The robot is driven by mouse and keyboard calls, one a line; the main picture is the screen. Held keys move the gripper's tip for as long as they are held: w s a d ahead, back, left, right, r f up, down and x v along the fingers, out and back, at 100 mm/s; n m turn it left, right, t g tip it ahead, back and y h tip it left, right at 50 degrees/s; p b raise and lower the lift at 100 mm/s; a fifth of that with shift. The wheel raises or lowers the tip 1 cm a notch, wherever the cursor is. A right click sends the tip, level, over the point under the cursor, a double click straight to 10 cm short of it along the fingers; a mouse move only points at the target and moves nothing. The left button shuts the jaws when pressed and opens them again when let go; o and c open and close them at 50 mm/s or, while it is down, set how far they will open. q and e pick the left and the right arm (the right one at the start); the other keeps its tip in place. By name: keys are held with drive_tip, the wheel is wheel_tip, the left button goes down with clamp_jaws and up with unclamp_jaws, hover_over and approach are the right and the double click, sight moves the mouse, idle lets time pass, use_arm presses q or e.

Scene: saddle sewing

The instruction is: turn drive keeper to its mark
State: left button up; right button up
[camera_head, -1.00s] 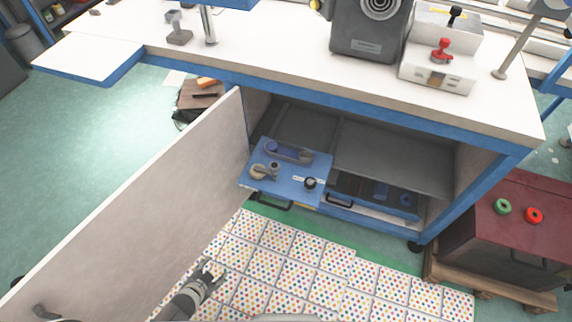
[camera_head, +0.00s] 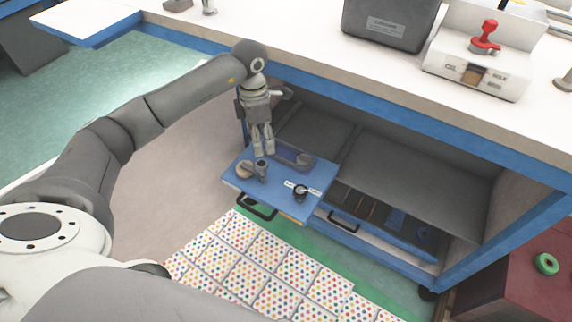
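A pulled-out blue drawer top (camera_head: 275,190) sits under the bench. On it, a small black knob (camera_head: 300,193) stands beside a white label strip (camera_head: 316,191); it looks like the drive keeper, but its mark is too small to read. My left gripper (camera_head: 262,152) points down over the back left of the drawer top, behind a grey post (camera_head: 262,168) and left of the knob. Its two fingers look close together; whether they are shut is unclear. No held object shows. My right gripper is not in view.
A beige round part (camera_head: 245,169) and a violet-grey part (camera_head: 300,157) also lie on the drawer top. The bench's blue front edge (camera_head: 400,118) is above. A second drawer with a handle (camera_head: 343,222) stands at the right. Dotted floor tiles (camera_head: 245,270) lie in front.

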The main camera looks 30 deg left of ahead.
sight(261, 163)
use_arm(q)
drive_tip(key=shift+y, duration=0.3)
drive_tip(key=f, duration=0.3)
drive_tip(key=f+b, duration=0.1)
drive_tip(key=f, duration=0.2)
drive_tip(key=a+f, duration=0.1)
drive_tip(key=f, duration=0.1)
drive_tip(key=shift+f, duration=0.4)
drive_tip(key=shift+f+b, duration=0.3)
drive_tip(key=shift+f, duration=0.45)
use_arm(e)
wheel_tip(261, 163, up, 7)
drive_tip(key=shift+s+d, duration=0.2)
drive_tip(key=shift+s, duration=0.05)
use_arm(q)
drive_tip(key=shift+c, duration=0.3)
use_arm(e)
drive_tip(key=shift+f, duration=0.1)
use_arm(q)
clamp_jaws()
